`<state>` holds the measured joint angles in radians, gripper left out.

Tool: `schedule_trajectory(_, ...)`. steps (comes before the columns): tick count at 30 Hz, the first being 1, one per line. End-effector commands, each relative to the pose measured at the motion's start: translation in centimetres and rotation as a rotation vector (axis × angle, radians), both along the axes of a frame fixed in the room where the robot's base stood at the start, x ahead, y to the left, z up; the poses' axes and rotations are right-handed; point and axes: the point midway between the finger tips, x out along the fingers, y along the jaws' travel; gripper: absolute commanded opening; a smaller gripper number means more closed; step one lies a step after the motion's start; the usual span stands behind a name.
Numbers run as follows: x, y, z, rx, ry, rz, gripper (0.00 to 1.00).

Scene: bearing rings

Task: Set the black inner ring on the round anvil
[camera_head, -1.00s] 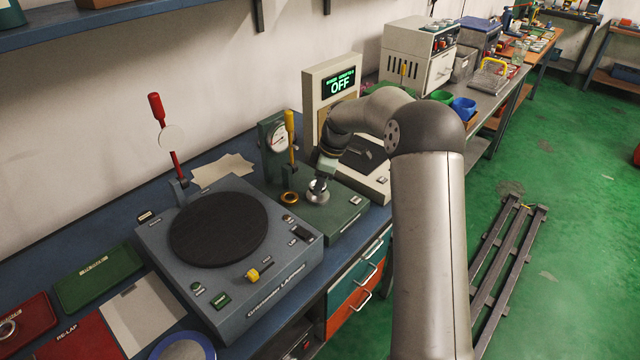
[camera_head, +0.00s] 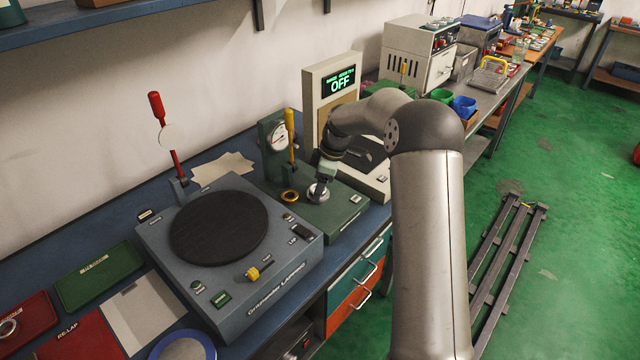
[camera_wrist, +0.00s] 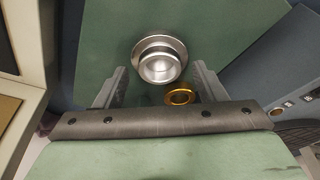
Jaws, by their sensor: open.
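The round anvil (camera_head: 317,193) is a bright silver disc on the green gauge base (camera_head: 335,212). In the wrist view a stepped silver round piece (camera_wrist: 160,64) stands there; I cannot tell whether a ring sits on it. I see no clearly black ring. My gripper (camera_head: 323,184) is right at the anvil in the head view and hides part of it. In the wrist view my gripper (camera_wrist: 160,78) is open, with one finger on each side of the silver piece, and nothing is clamped.
A brass ring (camera_wrist: 180,94) lies on the green base close to the right finger. The dial gauge (camera_head: 277,137) and yellow lever (camera_head: 290,135) stand behind. A lapping machine (camera_head: 228,275) is to the left and a display unit (camera_head: 338,84) behind right.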

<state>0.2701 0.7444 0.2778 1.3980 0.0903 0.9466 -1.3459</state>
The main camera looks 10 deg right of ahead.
Motion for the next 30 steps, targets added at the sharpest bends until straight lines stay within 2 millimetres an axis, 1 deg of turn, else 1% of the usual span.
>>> schedule_trajectory(5, -0.2, -1.0, 3.3, -0.001, -0.006, -0.003, 0.64)
schedule_trajectory(9, -0.5, -1.7, 6.3, -0.001, -0.006, -0.003, 0.64)
schedule_trajectory(13, -0.7, -2.4, 8.7, -0.001, -0.006, -0.003, 0.64)
schedule_trajectory(18, -0.9, -2.8, 10.5, 0.0, -0.003, -0.001, 0.64)
schedule_trajectory(24, -1.2, -2.8, 11.2, -0.002, 0.001, -0.003, 0.64)
schedule_trajectory(26, -1.8, -2.5, 11.4, -0.009, 0.008, -0.019, 0.64)
schedule_trajectory(27, -2.6, -2.1, 11.7, -0.019, 0.016, -0.041, 0.64)
schedule_trajectory(29, -4.5, -1.1, 12.2, -0.04, 0.038, -0.095, 0.64)
schedule_trajectory(30, -6.3, -0.4, 12.6, -0.058, 0.055, -0.149, 0.64)
